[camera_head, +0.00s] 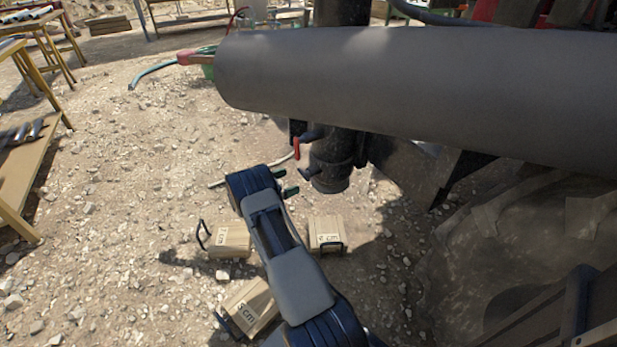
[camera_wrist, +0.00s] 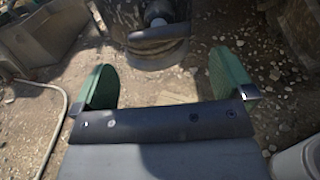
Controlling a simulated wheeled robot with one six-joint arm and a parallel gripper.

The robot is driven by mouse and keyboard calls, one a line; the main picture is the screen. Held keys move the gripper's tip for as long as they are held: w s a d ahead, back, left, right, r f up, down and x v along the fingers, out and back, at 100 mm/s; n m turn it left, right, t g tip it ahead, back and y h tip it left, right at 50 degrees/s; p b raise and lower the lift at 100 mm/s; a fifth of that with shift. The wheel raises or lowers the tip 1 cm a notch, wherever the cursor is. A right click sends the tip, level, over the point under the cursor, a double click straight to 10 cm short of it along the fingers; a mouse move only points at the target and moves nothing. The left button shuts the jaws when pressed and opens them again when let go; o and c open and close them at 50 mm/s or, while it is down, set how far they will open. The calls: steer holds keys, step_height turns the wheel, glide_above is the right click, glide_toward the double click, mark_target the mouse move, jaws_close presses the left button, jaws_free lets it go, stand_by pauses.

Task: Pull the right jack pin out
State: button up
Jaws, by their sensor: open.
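A dark round jack leg (camera_head: 331,165) hangs under the large grey cylinder in the head view. A small red piece (camera_head: 296,148) sticks out at its left side; I cannot tell whether it is the pin itself. My gripper (camera_head: 285,182) is to the left of the leg's lower end, a little below the red piece and apart from both. In the wrist view my gripper's green fingers (camera_wrist: 163,78) are wide apart with nothing between them. The leg's round lower end (camera_wrist: 157,48) shows just beyond them.
Wooden blocks marked in cm, with handles, lie on the gravel, one of them (camera_head: 326,233) below the leg. The large grey cylinder (camera_head: 420,90) spans above my gripper. A wooden table (camera_head: 28,165) stands at left. Open gravel lies between.

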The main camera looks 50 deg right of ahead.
mark_target(308, 174)
steer(key=b+x, duration=0.1)
steer(key=x, duration=0.7)
steer(key=shift+d+b, duration=0.3)
steer(key=shift+d, duration=0.05)
steer(key=shift+c, duration=0.2)
